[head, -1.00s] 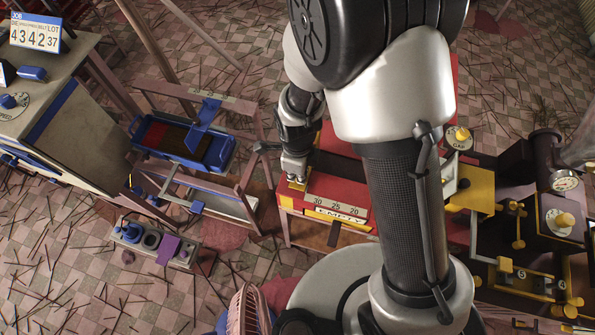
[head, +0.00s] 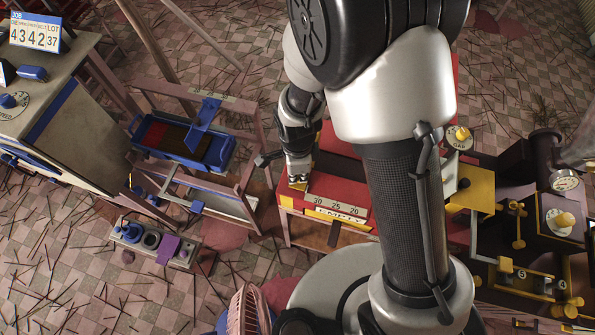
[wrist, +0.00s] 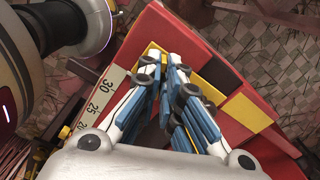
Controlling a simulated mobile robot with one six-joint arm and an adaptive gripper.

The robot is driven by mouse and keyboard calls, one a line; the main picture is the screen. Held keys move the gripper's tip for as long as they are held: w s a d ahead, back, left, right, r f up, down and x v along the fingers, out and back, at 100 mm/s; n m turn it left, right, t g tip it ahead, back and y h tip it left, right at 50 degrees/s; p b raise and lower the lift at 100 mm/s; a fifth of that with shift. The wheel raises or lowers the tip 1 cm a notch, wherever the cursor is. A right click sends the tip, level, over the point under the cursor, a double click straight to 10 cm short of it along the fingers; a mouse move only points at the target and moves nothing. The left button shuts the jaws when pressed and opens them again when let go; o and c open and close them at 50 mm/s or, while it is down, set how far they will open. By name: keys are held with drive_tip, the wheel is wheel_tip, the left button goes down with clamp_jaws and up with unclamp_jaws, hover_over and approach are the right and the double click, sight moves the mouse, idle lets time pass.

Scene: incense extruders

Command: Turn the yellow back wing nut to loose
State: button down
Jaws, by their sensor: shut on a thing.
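The red machine (head: 330,190) stands in the middle of the head view, with a scale marked 30, 25, 20 on its front. My gripper (head: 298,183) points down at the left end of its top. In the wrist view my gripper (wrist: 166,72) has its blue-padded fingers drawn in over the red top. It is shut on the yellow back wing nut, which is mostly hidden between the fingers. A yellow patch (wrist: 153,49) shows just past the fingertips. I cannot tell the nut's angle.
A blue tray machine (head: 180,145) on a wooden frame stands to the left. A yellow-and-black machine (head: 540,215) with knobs and a gauge stands to the right. A low box with blue knobs (head: 150,240) sits on the stick-strewn floor.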

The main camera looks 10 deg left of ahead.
drive_tip(key=n, duration=0.6)
drive_tip(key=shift+s, duration=0.15)
drive_tip(key=n, duration=0.6)
drive_tip(key=shift+d+n, duration=0.2)
drive_tip(key=shift+n, duration=0.2)
drive_tip(key=n, duration=0.6)
drive_tip(key=shift+d, duration=0.1)
drive_tip(key=n, duration=0.6)
drive_tip(key=shift+d, duration=0.1)
drive_tip(key=shift+n, duration=0.3)
drive_tip(key=c, duration=1.8)
unclamp_jaws()
drive_tip(key=shift+r, duration=0.1)
wheel_tip(320, 180, up, 12)
drive_tip(key=shift+f, duration=0.1)
